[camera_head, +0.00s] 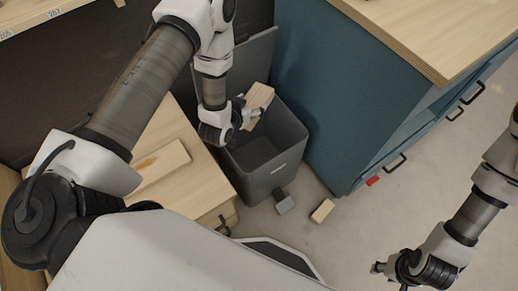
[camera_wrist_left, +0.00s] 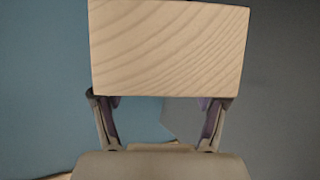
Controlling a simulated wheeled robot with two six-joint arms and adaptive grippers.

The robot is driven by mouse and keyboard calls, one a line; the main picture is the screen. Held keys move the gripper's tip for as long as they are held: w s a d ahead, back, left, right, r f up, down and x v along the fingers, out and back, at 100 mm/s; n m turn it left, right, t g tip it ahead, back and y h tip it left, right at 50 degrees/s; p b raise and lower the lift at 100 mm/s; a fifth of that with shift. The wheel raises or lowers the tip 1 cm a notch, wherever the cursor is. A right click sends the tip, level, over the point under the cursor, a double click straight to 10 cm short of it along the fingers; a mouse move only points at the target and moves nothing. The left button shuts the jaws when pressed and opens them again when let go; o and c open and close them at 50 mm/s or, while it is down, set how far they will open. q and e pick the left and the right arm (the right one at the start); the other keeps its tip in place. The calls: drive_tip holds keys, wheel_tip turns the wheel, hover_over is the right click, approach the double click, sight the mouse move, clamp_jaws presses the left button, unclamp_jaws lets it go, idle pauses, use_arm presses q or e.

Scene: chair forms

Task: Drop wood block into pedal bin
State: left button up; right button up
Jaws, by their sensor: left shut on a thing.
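A pale wood block (camera_head: 261,95) is between the fingers of my left gripper (camera_head: 249,113), above the open mouth of the grey pedal bin (camera_head: 262,184). In the left wrist view the block (camera_wrist_left: 168,48) shows its grained face across the fingertips, and the left gripper (camera_wrist_left: 160,115) is shut on it. The bin's lid (camera_head: 255,55) stands raised behind the mouth. The bin's pedal (camera_head: 285,204) sticks out at its front. My right gripper (camera_head: 377,268) is low at the right, away from the bin, and its fingers are too small to read.
A second small wood block (camera_head: 323,210) lies on the floor near the pedal. A blue cabinet (camera_head: 335,90) with a wooden top stands right of the bin. A wooden worktop (camera_head: 185,125) with a board on it is at left. Open floor lies at lower right.

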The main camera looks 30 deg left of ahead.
use_arm(q)
drive_tip(key=shift+a+f+b, duration=0.15)
drive_tip(key=shift+a+f, duration=0.05)
drive_tip(key=shift+f, duration=0.25)
drive_tip(key=shift+a+f+b, duration=0.15)
drive_tip(key=shift+a+f, duration=0.05)
drive_tip(key=shift+f, duration=0.25)
wheel_tip(320, 180, down, 5)
drive_tip(key=b, duration=0.4)
drive_tip(key=shift+f+b, duration=0.15)
drive_tip(key=shift+b, duration=0.2)
drive_tip(key=o, duration=1.7)
drive_tip(key=shift+s, duration=0.1)
drive_tip(key=v, duration=1.2)
